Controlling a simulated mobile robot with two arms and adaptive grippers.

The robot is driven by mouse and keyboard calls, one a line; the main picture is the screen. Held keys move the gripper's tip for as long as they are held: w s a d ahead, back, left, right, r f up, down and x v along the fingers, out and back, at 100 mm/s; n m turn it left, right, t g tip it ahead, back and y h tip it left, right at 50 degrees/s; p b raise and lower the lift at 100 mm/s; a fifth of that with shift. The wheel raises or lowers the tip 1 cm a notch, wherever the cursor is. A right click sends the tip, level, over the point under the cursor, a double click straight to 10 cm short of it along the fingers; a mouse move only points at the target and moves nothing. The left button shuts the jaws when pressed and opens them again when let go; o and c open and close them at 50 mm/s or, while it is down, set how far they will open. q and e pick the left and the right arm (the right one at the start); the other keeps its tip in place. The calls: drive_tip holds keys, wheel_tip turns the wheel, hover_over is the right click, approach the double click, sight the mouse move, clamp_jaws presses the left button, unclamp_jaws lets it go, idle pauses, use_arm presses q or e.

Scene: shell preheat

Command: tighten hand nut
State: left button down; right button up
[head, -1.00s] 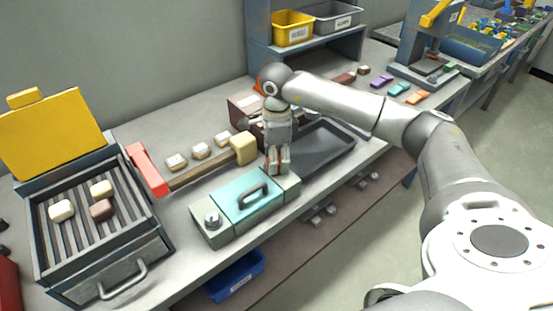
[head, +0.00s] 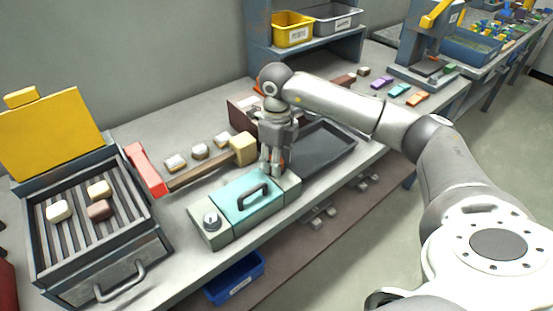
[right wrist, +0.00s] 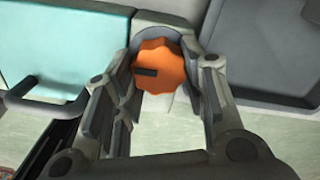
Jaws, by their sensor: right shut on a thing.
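The orange lobed hand nut (right wrist: 172,72) sits on a grey rounded seat at the right end of the teal-topped fixture. A dark bar mark lies across its face in the right wrist view. My right gripper (head: 273,168) points down over this end; its fingers stand on both sides of the nut and are shut on it, as the right wrist view shows (right wrist: 165,70). In the head view the fingers mostly hide the nut. The fixture's teal plate (head: 233,203) lies flat with a black handle (head: 255,193) on it. My left gripper is out of view.
A silver knob (head: 211,219) stands on the fixture's left end. A dark tray (head: 335,150) lies close on the right. An open grill box (head: 95,230) with several blocks stands at left. A blue bin (head: 235,278) is below the bench edge.

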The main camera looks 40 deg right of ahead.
idle(0.5)
drive_tip(key=o, duration=1)
wheel_tip(320, 180, up, 12)
drive_tip(key=shift+r, duration=0.1)
